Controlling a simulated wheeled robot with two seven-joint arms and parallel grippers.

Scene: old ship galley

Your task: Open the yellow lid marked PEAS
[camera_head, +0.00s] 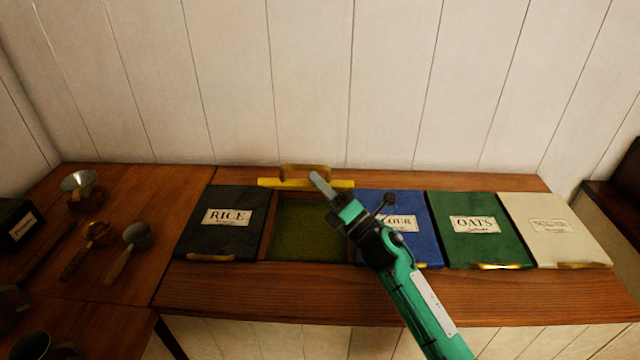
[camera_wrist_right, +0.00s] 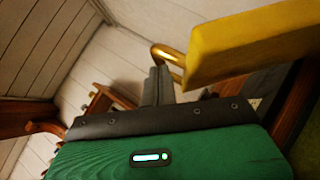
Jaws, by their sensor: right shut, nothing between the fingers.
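The yellow lid (camera_head: 265,182) is raised at the back edge of its bin and shows nearly edge-on in the head view, with its brass handle (camera_head: 305,168) at the top. No PEAS marking is visible on it. The bin below is open, with a green filling (camera_head: 305,230) inside. My right gripper (camera_head: 318,179) is shut and empty, in front of the lid. In the right wrist view, the closed fingers (camera_wrist_right: 158,84) are beside the brass handle (camera_wrist_right: 166,57) and the yellow lid (camera_wrist_right: 245,42); contact is unclear. My left gripper is out of view.
Closed black RICE (camera_head: 225,235), blue FLOUR (camera_head: 415,240), green OATS (camera_head: 475,248) and cream (camera_head: 560,245) lids line the wooden counter (camera_head: 270,297). My right arm crosses over the blue lid. Scoops (camera_head: 130,245) and a metal funnel-like cup (camera_head: 79,183) are at left. A plank wall stands behind.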

